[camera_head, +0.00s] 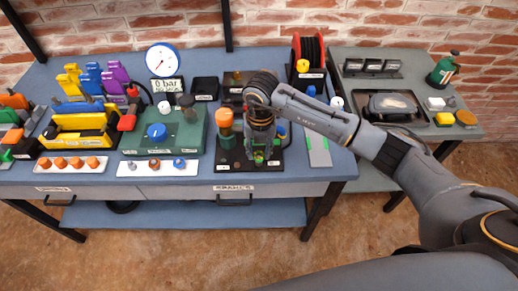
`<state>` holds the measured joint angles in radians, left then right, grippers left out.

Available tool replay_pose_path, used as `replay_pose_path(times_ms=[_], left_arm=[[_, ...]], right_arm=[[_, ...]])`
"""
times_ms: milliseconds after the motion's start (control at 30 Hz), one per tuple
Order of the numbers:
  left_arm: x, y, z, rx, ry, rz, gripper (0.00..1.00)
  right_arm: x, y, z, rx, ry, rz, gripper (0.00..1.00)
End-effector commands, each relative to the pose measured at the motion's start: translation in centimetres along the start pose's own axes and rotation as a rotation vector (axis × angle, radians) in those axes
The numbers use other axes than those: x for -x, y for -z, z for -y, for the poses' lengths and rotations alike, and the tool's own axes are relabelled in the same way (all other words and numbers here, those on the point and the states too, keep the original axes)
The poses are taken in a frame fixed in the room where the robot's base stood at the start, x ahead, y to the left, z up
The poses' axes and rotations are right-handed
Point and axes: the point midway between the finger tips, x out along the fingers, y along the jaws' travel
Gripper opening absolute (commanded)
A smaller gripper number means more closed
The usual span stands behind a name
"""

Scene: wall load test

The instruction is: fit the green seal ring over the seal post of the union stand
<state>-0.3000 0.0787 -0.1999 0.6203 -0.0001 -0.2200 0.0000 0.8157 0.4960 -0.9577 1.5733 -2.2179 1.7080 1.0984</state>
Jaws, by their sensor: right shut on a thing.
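My right gripper (262,157) comes in from the right and points down over the black base of the union stand (228,161). It is shut on the green seal ring (259,158), of which only small green bits show between the fingers. The seal post is hidden behind the gripper, so I cannot tell whether the ring is around it or above it. An orange-topped post (225,122) stands on the same base, just left of the gripper. My left gripper is not in view.
A green box with a blue knob (157,132) stands left of the stand, behind a white strip of small fittings (158,167). A grey-green plate (318,151) lies to the right. A hose reel (308,52) and pressure gauge (162,60) stand behind.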

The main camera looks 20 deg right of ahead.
Motion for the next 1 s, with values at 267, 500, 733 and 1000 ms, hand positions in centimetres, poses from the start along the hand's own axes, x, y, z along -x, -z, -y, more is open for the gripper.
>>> replay_pose_path(times_ms=[267, 500, 733, 1000], left_arm=[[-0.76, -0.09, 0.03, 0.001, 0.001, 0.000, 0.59], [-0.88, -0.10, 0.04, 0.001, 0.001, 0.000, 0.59], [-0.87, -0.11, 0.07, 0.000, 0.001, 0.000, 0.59], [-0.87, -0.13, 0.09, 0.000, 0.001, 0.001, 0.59]], right_arm=[[-0.99, 0.01, 0.04, 0.000, 0.000, 0.000, 0.23], [-1.18, 0.01, 0.03, 0.000, 0.000, 0.000, 0.23], [-1.16, 0.01, 0.04, 0.000, 0.000, 0.000, 0.51], [-1.15, 0.00, 0.03, 0.000, 0.000, 0.000, 0.59]])
